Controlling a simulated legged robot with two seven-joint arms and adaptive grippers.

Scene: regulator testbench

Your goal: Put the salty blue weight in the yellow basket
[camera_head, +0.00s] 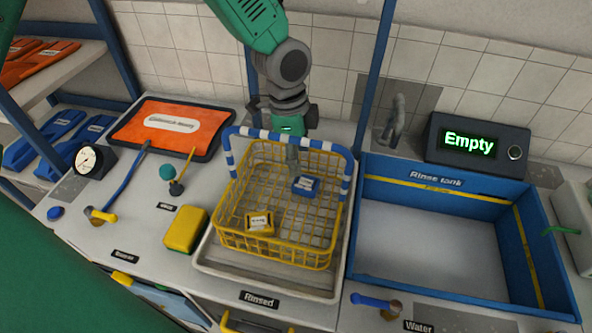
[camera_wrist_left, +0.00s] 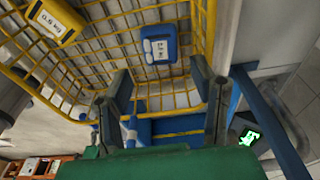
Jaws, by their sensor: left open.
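The blue weight (camera_head: 305,186) lies inside the yellow wire basket (camera_head: 273,251), towards its back right. In the left wrist view the blue weight (camera_wrist_left: 160,48) shows a white label and whitish patches, ahead of the two fingers. My left gripper (camera_head: 293,163) reaches down at the back of the basket, near the blue-and-white striped handle. In the left wrist view its fingers (camera_wrist_left: 165,85) are spread apart with nothing held between them. The weight appears apart from the fingers. My right gripper is not in view.
A yellow weight (camera_head: 260,222) marked 0.5 kg also lies in the basket. The basket stands on a tray (camera_head: 270,283) labelled Rinsed. Right of it is the blue-walled rinse tank (camera_head: 440,275), with a display (camera_head: 470,140) reading Empty. A yellow sponge (camera_head: 185,229) lies left.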

